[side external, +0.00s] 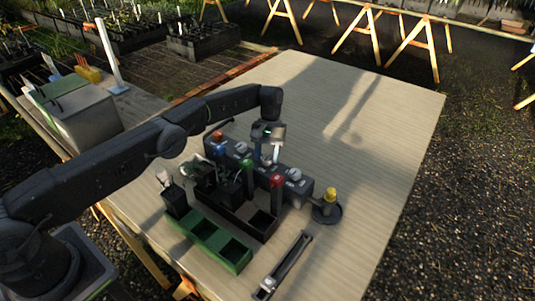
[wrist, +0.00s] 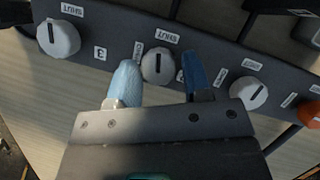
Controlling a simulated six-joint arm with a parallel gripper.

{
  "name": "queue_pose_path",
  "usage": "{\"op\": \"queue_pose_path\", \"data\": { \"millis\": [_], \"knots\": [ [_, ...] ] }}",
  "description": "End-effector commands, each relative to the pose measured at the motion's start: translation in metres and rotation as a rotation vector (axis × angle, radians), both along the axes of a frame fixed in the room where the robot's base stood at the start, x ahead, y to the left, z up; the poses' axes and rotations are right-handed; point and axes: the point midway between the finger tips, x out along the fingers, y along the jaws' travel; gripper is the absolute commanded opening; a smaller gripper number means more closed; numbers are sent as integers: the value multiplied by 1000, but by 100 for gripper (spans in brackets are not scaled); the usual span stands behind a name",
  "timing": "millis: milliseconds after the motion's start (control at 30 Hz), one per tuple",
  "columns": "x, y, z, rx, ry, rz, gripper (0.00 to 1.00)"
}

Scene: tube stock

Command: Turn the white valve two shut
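The dark valve panel (side external: 304,187) bears a row of white knobs. In the wrist view, the middle white knob (wrist: 158,66) lies between my fingers, its dark slot roughly upright and a "SHUT" label above it. Its number label is mostly hidden by a finger. My gripper (wrist: 160,72) is open, one light blue and one dark blue finger either side of the middle knob; contact cannot be told. In the side view my gripper (side external: 270,157) points down over the panel.
An orange knob (side external: 217,136) ends the panel. Close in front stand a green-capped tube (side external: 248,164), a red-capped tube (side external: 277,181) and a black rack (side external: 261,222). A green tray (side external: 236,254) and a yellow-topped item (side external: 330,194) are nearby. The table (side external: 370,110) is clear behind.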

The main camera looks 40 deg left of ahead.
Motion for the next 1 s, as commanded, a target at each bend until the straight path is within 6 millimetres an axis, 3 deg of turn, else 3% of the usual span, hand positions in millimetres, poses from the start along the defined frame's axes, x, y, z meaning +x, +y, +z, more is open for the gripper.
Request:
{"op": "queue_pose_path", "data": {
  "millis": [167,467,733,1000],
  "knots": [
    [0,0,0,-2,-1,1,61],
    [0,-1,4,-2,-2,0,61],
    [1,0,46,-1,-5,0,61],
    [-10,23,57,-3,0,2,61]
  ]
}}
